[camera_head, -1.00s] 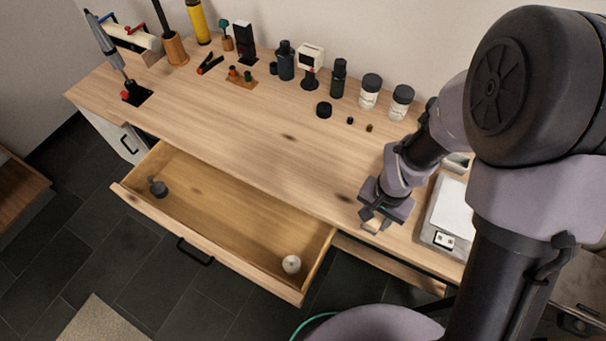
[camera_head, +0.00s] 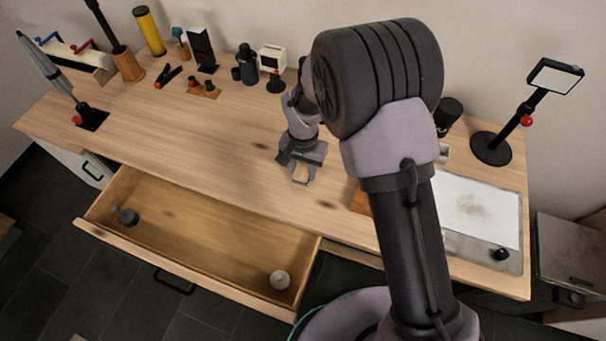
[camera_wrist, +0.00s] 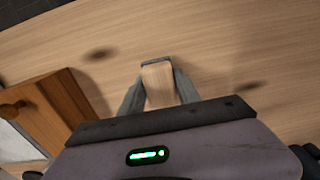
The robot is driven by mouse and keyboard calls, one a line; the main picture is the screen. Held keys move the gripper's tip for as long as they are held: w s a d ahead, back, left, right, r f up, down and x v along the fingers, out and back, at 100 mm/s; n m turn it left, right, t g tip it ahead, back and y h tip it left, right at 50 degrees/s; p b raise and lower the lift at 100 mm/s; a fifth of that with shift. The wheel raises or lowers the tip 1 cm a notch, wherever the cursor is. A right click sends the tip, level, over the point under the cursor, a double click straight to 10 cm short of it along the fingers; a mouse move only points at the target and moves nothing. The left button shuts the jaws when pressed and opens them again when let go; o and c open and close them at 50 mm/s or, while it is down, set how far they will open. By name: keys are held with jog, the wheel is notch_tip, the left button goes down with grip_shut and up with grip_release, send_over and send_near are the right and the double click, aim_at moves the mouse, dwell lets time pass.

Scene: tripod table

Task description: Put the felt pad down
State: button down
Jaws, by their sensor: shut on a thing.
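My gripper (camera_head: 300,179) is over the middle of the wooden table (camera_head: 225,140), behind the open drawer, with its fingers pointing down. In the wrist view my gripper (camera_wrist: 158,88) is shut on the felt pad (camera_wrist: 158,84), a small block with a pale wood-coloured face and a dark grey strip at its far end. In the head view the pad is small between the fingers and hard to make out. I cannot tell whether its underside touches the tabletop.
The open drawer (camera_head: 170,253) juts out at the front, holding a white round thing (camera_head: 279,280) and a dark grey thing (camera_head: 126,215). A brown wooden block (camera_wrist: 48,112) stands nearby. A smudged white plate (camera_head: 475,208) lies right. Tools and bottles line the back; bare tabletop surrounds my gripper.

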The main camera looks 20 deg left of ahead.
jog(key=shift+f, duration=0.85)
jog(key=shift+f, duration=0.1)
